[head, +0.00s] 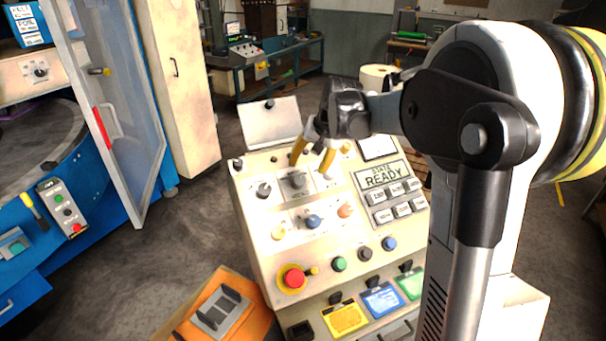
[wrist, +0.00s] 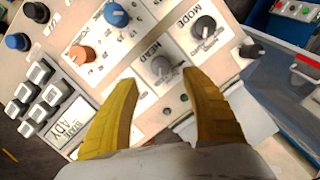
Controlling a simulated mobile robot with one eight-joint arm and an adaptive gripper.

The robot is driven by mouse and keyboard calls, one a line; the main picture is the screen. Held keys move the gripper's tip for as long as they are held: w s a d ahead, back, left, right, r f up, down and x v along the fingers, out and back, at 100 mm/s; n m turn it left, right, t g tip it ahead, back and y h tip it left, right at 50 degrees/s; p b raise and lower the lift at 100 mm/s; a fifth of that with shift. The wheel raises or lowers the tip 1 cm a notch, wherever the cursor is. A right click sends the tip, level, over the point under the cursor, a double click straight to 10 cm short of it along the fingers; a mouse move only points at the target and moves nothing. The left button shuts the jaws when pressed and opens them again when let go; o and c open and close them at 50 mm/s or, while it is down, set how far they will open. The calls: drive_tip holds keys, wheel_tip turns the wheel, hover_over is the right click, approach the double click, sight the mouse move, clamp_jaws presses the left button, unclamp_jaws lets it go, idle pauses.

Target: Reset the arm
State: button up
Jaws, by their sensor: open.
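My arm reaches in from the right in the head view. My gripper (head: 312,160) has two yellow fingers and is over the upper part of a cream control console (head: 245,210). The fingers are apart and nothing is between them. In the wrist view my gripper (wrist: 158,82) points at a grey knob (wrist: 163,67) labelled HEAD. The same grey knob (head: 297,180) shows below the fingertips in the head view. I cannot tell whether a finger touches the panel.
The console carries a red stop button (head: 292,278), several coloured knobs and a READY display (head: 382,174). A blue machine with an open clear door (head: 118,120) stands at the left. Floor between machine and console is clear.

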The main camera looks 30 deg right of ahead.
drive_tip(key=shift+v, duration=0.75)
drive_tip(key=s+a+f+n+t+b, duration=0.1)
drive_tip(key=s+a+f+n+b, duration=0.1)
drive_tip(key=s+a+b, duration=0.45)
drive_tip(key=s+a+f+n+b, duration=0.1)
drive_tip(key=s+a+f+b, duration=0.2)
drive_tip(key=s, duration=0.6)
drive_tip(key=s+a+f+n+t+h+b, duration=0.1)
drive_tip(key=s+a+f+n+b, duration=0.2)
drive_tip(key=s+f, duration=0.8)
drive_tip(key=s+a+b, duration=0.1)
drive_tip(key=a+b, duration=0.1)
drive_tip(key=shift+s+a+b, duration=0.2)
drive_tip(key=shift+s+b, duration=0.1)
drive_tip(key=shift+s, duration=0.05)
